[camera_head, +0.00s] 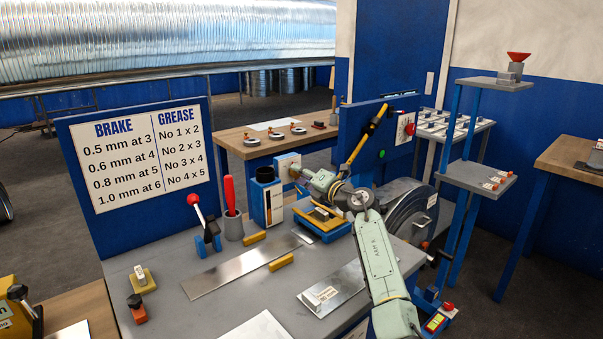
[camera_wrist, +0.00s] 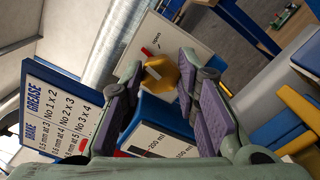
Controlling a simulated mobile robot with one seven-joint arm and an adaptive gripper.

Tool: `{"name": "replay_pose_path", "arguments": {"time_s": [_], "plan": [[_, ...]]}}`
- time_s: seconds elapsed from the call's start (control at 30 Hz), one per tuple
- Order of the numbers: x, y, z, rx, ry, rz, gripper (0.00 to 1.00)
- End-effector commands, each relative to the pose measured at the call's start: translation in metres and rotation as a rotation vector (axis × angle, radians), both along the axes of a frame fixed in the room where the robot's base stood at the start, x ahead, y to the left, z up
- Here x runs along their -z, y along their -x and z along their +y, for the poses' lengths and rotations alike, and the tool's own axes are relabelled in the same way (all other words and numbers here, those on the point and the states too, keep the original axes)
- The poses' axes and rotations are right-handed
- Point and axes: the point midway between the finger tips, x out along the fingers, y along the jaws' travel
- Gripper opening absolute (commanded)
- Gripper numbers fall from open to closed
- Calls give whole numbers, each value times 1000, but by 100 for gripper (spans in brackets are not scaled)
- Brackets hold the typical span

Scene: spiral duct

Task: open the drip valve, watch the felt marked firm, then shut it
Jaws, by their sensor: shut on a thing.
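My gripper (camera_head: 297,174) reaches to a white panel (camera_head: 284,161) behind the bench's blue container. In the wrist view its purple-padded fingers (camera_wrist: 161,76) are on either side of a brass-yellow knob (camera_wrist: 160,73), shut on it. The knob sits on the white panel (camera_wrist: 187,33), which has a red mark and the word "open". The knob is hidden by my gripper in the head view. A blue container with a white scale (camera_head: 274,205) stands beside it; the scale reads 200 ml in the wrist view. A blue tray with a brownish pad (camera_head: 322,215) lies under my arm; no "firm" label is readable.
A brake and grease sign (camera_head: 143,155) stands at the bench's left. A red-knobbed lever (camera_head: 207,226), a grey cup with a red-handled tool (camera_head: 231,222) and metal sheets (camera_head: 240,272) are on the bench. A dark round drum (camera_head: 405,213) stands right of my arm.

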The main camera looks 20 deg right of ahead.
Motion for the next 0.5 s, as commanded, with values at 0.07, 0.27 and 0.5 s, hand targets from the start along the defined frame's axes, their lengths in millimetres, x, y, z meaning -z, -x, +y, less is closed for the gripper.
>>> {"name": "replay_pose_path", "arguments": {"time_s": [0.07, 0.27, 0.5], "plan": [[0, 0, 0, 0, -1, 0, 1], [0, 0, 0, 0, 0, 0, 1], [0, 0, 0, 0, 1, 0, 43]]}}
